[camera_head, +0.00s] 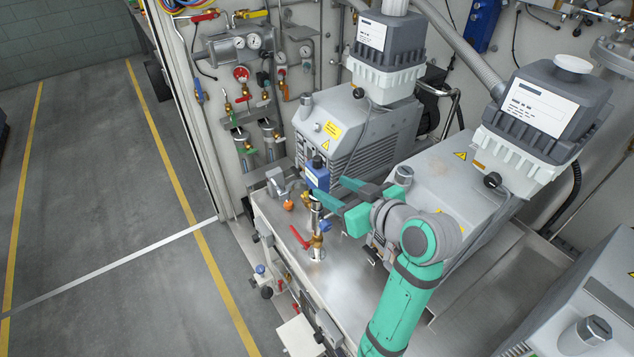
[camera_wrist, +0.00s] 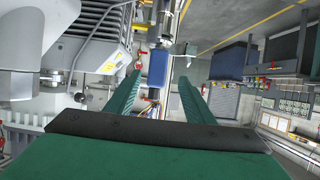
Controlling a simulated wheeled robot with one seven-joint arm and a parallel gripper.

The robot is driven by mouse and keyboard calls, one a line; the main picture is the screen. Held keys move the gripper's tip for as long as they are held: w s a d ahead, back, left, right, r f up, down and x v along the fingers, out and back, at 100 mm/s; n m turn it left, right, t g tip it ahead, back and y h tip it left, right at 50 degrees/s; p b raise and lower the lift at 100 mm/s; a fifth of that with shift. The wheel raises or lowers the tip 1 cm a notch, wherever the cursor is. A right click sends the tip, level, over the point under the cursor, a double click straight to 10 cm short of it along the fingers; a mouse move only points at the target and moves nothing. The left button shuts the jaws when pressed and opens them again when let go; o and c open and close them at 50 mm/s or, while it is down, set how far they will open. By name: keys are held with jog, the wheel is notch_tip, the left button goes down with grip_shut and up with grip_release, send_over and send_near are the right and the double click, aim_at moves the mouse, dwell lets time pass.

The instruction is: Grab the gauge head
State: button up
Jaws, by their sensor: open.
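The gauge head (camera_head: 317,176) is a small blue block with a dark top, standing on a brass and metal fitting above the pump bench. My gripper (camera_head: 331,190) reaches in from the right, with its teal fingers close to the gauge head. In the wrist view the gauge head (camera_wrist: 157,67) shows in the gap between the two finger ends of my gripper (camera_wrist: 160,79). The fingers are apart and clear space shows on both sides of the block. I cannot tell how far the block lies beyond the tips. Part of the fitting below is hidden by the fingers.
A red-handled valve (camera_head: 300,238) and brass fittings stand just below my gripper. A grey vacuum pump (camera_head: 345,130) stands behind, another (camera_head: 445,185) to the right. Gauges and valves line the back panel. Open floor (camera_head: 100,200) lies to the left.

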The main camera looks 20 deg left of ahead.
aim_at(317, 178)
jog(key=x, duration=0.9)
jog(key=shift+w+d+f, duration=0.1)
jog(key=shift+w+d, duration=0.1)
jog(key=shift+w, duration=0.05)
jog(key=shift+c, duration=0.5)
grip_shut()
